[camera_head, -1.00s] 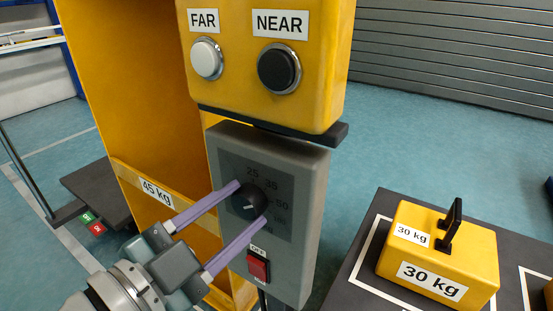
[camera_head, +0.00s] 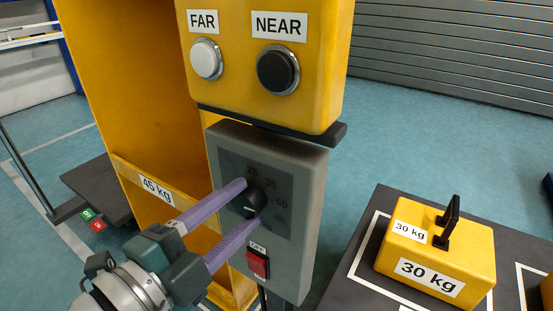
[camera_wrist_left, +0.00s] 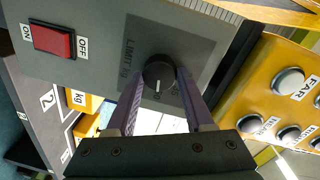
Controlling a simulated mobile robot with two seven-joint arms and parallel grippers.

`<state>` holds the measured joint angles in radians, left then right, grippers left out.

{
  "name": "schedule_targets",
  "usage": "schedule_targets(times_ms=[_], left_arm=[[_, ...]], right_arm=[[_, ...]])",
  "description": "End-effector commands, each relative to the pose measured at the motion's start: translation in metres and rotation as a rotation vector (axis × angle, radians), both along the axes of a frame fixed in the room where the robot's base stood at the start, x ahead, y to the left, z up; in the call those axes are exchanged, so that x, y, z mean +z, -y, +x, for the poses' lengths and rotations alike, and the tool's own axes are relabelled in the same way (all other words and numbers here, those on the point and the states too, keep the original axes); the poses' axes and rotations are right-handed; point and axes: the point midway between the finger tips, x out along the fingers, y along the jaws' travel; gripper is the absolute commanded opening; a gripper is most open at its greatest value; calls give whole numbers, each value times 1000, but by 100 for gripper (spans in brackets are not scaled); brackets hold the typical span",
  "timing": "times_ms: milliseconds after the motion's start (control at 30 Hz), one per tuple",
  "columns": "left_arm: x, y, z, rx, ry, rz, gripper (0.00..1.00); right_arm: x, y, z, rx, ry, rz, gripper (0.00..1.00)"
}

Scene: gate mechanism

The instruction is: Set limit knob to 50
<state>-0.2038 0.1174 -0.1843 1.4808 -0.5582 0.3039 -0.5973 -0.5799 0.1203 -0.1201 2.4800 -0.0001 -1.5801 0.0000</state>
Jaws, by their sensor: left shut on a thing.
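The black round limit knob (camera_head: 250,206) sits on the dark dial plate of a grey control box (camera_head: 308,215). My left gripper (camera_head: 250,203) has its two purple fingers on opposite sides of the knob, shut on it. In the left wrist view the knob (camera_wrist_left: 158,71) shows between the fingertips, its white mark pointing down the picture to a partly hidden number, perhaps 50. In the head view the mark points roughly right, toward the 50 side. Fingers hide some dial numbers. My right gripper is not in view.
A red rocker switch (camera_head: 257,265) is below the dial, close to the lower finger. A yellow button box (camera_head: 300,105) with FAR and NEAR buttons hangs above. A yellow 30 kg weight (camera_head: 438,255) stands on a dark platform at right. A yellow frame marked 45 kg is behind.

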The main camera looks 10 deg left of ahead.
Motion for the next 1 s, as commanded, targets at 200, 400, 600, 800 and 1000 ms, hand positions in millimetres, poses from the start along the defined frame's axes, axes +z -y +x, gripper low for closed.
schedule_targets(times_ms=[200, 400, 600, 800, 1000], left_arm=[[0, 0, 0, 1, -2, 0, 0], [0, 0, 0, 1, -2, 0, 67], [0, 0, 0, 1, -1, -2, 82], [0, -1, -1, 1, -2, -1, 82], [3, -10, -26, 2, -6, -1, 82]], right_arm=[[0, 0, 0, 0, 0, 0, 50], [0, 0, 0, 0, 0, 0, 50], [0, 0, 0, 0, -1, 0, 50], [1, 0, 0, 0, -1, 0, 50], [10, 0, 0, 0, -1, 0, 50]])
